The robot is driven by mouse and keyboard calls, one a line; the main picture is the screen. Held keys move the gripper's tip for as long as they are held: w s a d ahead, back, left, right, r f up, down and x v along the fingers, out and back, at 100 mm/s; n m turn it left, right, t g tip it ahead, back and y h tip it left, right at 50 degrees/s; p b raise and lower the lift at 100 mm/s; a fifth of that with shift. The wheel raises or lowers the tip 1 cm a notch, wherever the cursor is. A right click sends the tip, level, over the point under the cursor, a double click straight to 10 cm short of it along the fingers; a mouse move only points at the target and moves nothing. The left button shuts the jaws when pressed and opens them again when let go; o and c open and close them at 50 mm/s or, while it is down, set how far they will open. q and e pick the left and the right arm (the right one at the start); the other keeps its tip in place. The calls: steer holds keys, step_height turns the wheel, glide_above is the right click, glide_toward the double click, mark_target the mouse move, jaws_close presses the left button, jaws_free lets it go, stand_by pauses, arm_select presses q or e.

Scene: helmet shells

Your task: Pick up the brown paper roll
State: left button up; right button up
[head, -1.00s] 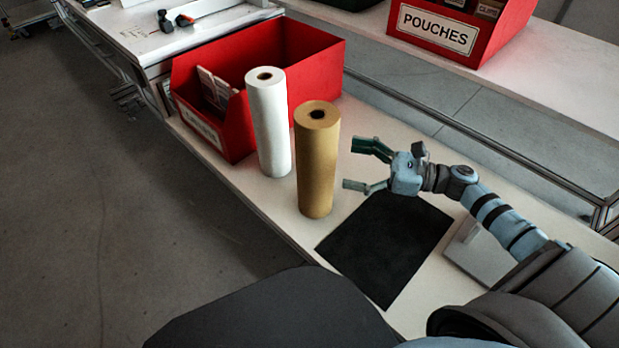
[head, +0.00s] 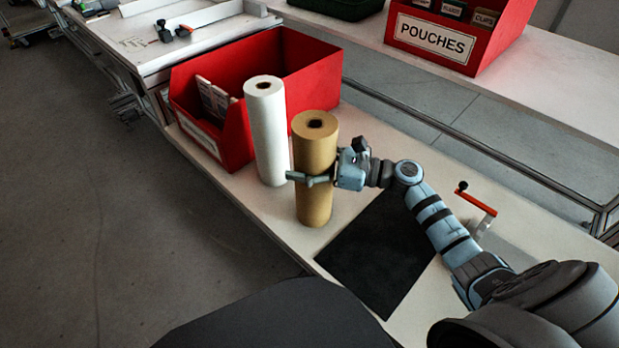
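The brown paper roll (head: 314,206) stands upright on the white bench, with its round open core facing up. My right gripper (head: 318,170) comes in from the right at about mid-height of the roll. One finger lies across the roll's near side, and its tip reaches just past the roll's left edge. The other finger is hidden behind the roll. I cannot tell whether the fingers press on it. My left gripper is not in view.
A white roll (head: 266,135) stands close to the left of the brown one. A red bin (head: 318,82) is behind them. A black mat (head: 375,255) lies to the right, and a red-handled tool (head: 478,203) sits beyond it. A red POUCHES bin (head: 455,40) stands on the back bench.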

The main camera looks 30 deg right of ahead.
steer(key=shift+f, duration=0.1)
steer(key=c, duration=1.1)
